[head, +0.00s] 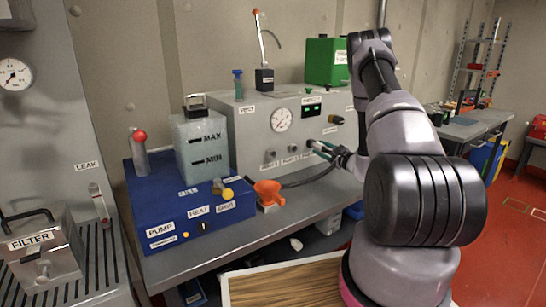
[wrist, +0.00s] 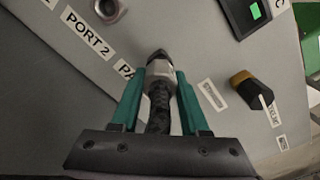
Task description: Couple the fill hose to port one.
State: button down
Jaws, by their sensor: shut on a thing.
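My gripper (wrist: 160,75) has its green fingers on both sides of the fill hose's grey metal end (wrist: 159,68), with the dark braided hose (wrist: 159,105) running back between them. The hose tip points at the grey panel beside a label partly hidden by a finger, reading "PA". I cannot tell whether the tip is seated there. A metal port (wrist: 108,9) above the "PORT 2" label is up and left of the tip. In the head view, my gripper (head: 322,149) is at the panel, right of the row of ports. Port one looks like the leftmost port (head: 270,154); its label is too small to read surely.
A yellow-and-black knob (wrist: 252,90) sticks out right of my gripper. The blue pump unit (head: 160,205) with a clear tank (head: 202,147) stands left of the panel.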

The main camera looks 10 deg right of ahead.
aim_at(327, 151)
jog(key=shift+v, duration=1.55)
jog(key=shift+v, duration=2.45)
